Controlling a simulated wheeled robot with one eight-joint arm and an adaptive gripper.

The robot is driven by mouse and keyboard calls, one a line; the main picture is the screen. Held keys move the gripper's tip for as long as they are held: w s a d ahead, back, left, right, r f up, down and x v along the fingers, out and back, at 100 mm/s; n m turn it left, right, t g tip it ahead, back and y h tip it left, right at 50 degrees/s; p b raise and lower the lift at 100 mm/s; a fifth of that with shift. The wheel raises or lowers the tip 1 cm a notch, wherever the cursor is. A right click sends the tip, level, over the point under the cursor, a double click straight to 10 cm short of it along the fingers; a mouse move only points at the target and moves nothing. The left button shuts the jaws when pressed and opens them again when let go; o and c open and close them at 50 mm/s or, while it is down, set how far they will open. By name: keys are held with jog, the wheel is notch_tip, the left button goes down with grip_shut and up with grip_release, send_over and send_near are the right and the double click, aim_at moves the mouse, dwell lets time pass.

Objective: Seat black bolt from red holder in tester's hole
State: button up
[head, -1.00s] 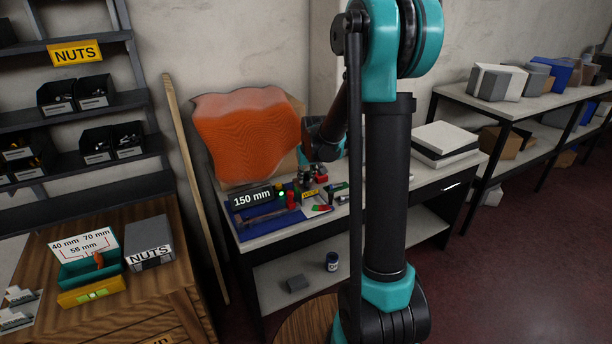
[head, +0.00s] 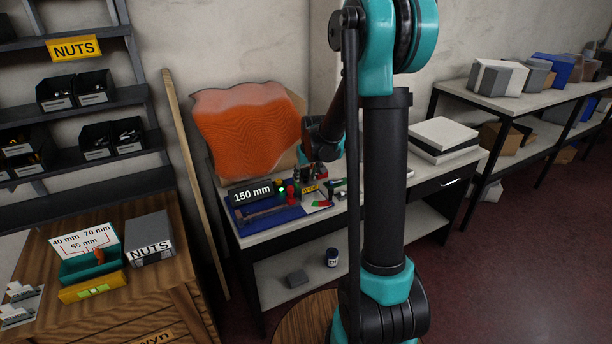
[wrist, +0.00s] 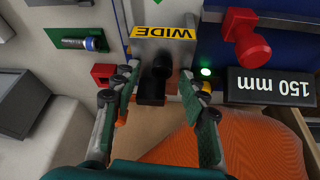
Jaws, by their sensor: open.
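In the wrist view, my gripper (wrist: 156,80) is open, with one finger on each side of a black bolt (wrist: 152,90). The fingers look apart from it. The bolt stands at the grey tester (wrist: 165,48), which bears a yellow "WIDE" label. The bolt's lower part and the hole are hidden, so its depth cannot be told. A small red holder (wrist: 103,72) with a dark opening sits left of the fingers. A green lamp (wrist: 206,72) glows to the right. In the head view my gripper (head: 312,174) is small, over the workbench beside the label.
A red knob-like part (wrist: 246,40) and a "150 mm" sign (wrist: 270,86) lie to the right. A blue-ended bolt (wrist: 92,43) lies on a green patch at left. An orange rippled panel (head: 248,135) stands behind the bench. The lower shelf holds a small jar (head: 332,257).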

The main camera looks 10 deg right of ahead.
jog(key=v, duration=1.2)
jog(key=s+d+f, duration=0.1)
jog(key=s+f, duration=0.3)
jog(key=s, duration=0.4)
jog(key=s+d+f+m, duration=0.1)
jog(key=s+f, duration=0.3)
jog(key=s, duration=0.5)
jog(key=s+d+f, duration=0.1)
jog(key=s+f, duration=0.2)
jog(key=s, duration=0.6)
jog(key=shift+d+f+h, duration=0.25)
jog(key=shift+f+h, duration=0.05)
jog(key=shift+f, duration=0.1)
jog(key=shift+w, duration=0.1)
